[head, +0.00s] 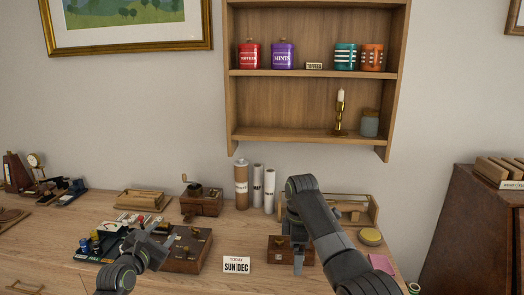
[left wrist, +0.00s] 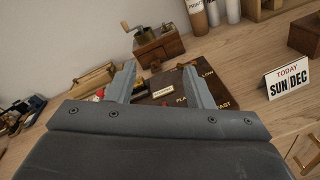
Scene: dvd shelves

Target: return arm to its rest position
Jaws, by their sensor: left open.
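My left gripper (head: 152,241) hangs over the front left part of the wooden desk (head: 225,283), just left of a dark wooden box (head: 187,251). In the left wrist view my left gripper (left wrist: 159,70) has its two fingers apart with nothing between them. The box with gold lettering (left wrist: 176,90) shows beyond and between the fingers. My right arm reaches in from the right, and my right gripper (head: 298,262) points down at a small wooden box (head: 277,249) near the desk's front. Whether its fingers are parted is too small to tell.
A "SUN DEC" calendar (head: 236,265) stands between the grippers. A coffee grinder (head: 201,200), paper rolls (head: 242,185) and a brass-trimmed case (head: 352,208) stand behind. A wall shelf (head: 310,73) holds tins and a candlestick (head: 340,112). Air above the desk's left is clear.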

